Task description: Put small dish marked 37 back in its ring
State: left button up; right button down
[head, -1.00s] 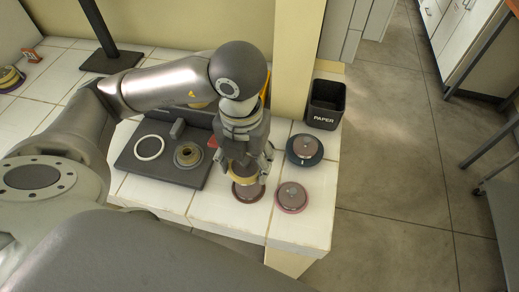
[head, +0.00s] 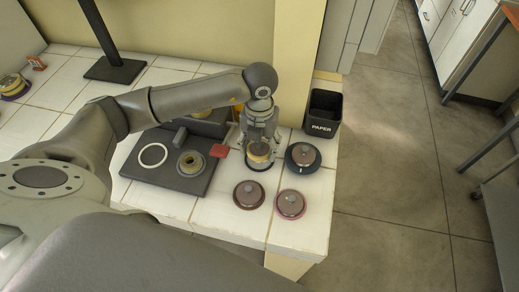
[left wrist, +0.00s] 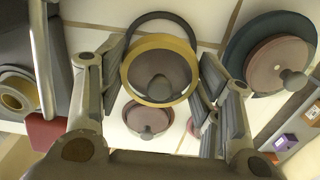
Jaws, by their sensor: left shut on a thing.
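My left gripper (head: 259,148) is shut on a small dish (head: 258,158) with a yellow rim and a grey-brown middle. In the left wrist view the dish (left wrist: 128,73) sits between the two fingers. No number can be read on it. A dark ring (left wrist: 160,14) shows just past the dish in the left wrist view, on the white tiles. The dish overlaps the ring, and I cannot tell whether they touch. A white ring (head: 152,145) lies empty on a dark tray (head: 170,182). My right gripper is not in view.
Two mauve lidded dishes (head: 249,194) (head: 290,204) stand at the front. Another lidded dish (head: 303,154) sits in a dark blue ring at right. A black paper bin (head: 323,110) stands behind it.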

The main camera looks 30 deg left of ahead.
aim_at(260, 152)
pick_arm(q)
notch_tip(260, 152, down, 3)
jog(key=shift+w+f+p, duration=0.1)
jog(key=shift+p, duration=0.7)
jog(key=shift+f, duration=0.1)
jog(key=shift+f, duration=0.1)
jog(key=o, duration=1)
jog(key=shift+o, duration=0.2)
jog(key=shift+a, duration=0.1)
jog(key=shift+r, duration=0.25)
notch_tip(260, 152, up, 11)
jog(key=b, duration=0.3)
jog(key=shift+f, duration=0.2)
jog(key=shift+r, duration=0.6)
